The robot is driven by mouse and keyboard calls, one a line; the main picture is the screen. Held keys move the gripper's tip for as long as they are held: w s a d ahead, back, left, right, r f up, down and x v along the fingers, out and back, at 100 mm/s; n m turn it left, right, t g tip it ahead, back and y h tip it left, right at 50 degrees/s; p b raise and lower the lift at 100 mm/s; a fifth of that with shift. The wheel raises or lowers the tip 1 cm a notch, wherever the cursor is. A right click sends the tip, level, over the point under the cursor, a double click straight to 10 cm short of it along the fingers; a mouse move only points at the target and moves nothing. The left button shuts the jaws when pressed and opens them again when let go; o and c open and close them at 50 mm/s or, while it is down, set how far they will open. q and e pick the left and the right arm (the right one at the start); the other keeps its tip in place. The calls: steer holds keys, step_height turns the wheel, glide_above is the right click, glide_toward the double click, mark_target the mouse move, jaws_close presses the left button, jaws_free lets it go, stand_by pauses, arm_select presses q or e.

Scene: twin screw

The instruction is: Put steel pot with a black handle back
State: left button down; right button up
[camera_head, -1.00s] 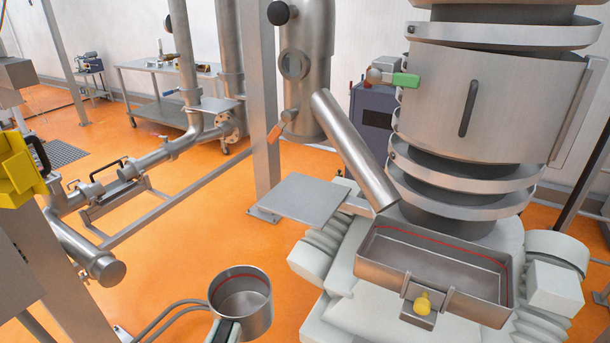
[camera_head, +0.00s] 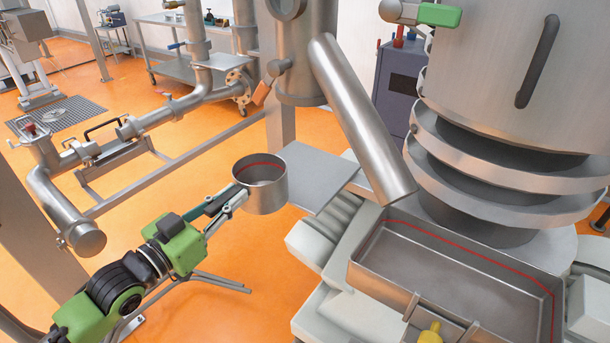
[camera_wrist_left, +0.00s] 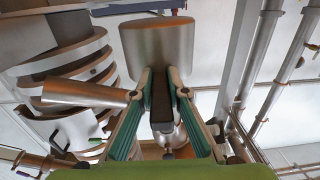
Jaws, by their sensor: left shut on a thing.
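The steel pot (camera_head: 262,190) is a small open cylinder with a red line inside its rim. It is upright in the head view, held in the air beside a flat grey plate. My left gripper (camera_head: 237,196) is shut on its handle, at the pot's left side. In the left wrist view the pot (camera_wrist_left: 158,45) is at the top centre. Its black handle (camera_wrist_left: 161,98) lies between the two green-padded fingers of my left gripper (camera_wrist_left: 160,80). My right gripper does not show.
The flat grey plate (camera_head: 318,176) is just right of the pot. A slanted steel pipe (camera_head: 362,125) ends above a rectangular steel tray (camera_head: 455,288) with a yellow knob (camera_head: 430,333). Steel piping (camera_head: 150,118) runs at the left. Orange floor (camera_head: 130,205) is open between.

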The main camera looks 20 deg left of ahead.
mark_target(239, 185)
arm_select(q)
steer(key=shift+w+a+r, duration=0.1)
steer(key=shift+w+r, duration=0.15)
steer(key=shift+w, duration=0.15)
steer(key=x, duration=0.2)
steer(key=p+x, duration=0.1)
steer(key=shift+w+r, duration=0.25)
steer(key=shift+w, duration=0.05)
steer(key=w+d+f+p, duration=0.1)
steer(key=w, duration=0.3)
steer(key=w+d+f+p, duration=0.1)
steer(key=w+d, duration=0.1)
steer(key=w, duration=0.3)
steer(key=w+d+f+p, duration=0.1)
steer(key=w, duration=0.3)
steer(key=shift+w+d+f, duration=0.2)
steer(key=shift+d+f, duration=0.2)
steer(key=shift+f, duration=0.1)
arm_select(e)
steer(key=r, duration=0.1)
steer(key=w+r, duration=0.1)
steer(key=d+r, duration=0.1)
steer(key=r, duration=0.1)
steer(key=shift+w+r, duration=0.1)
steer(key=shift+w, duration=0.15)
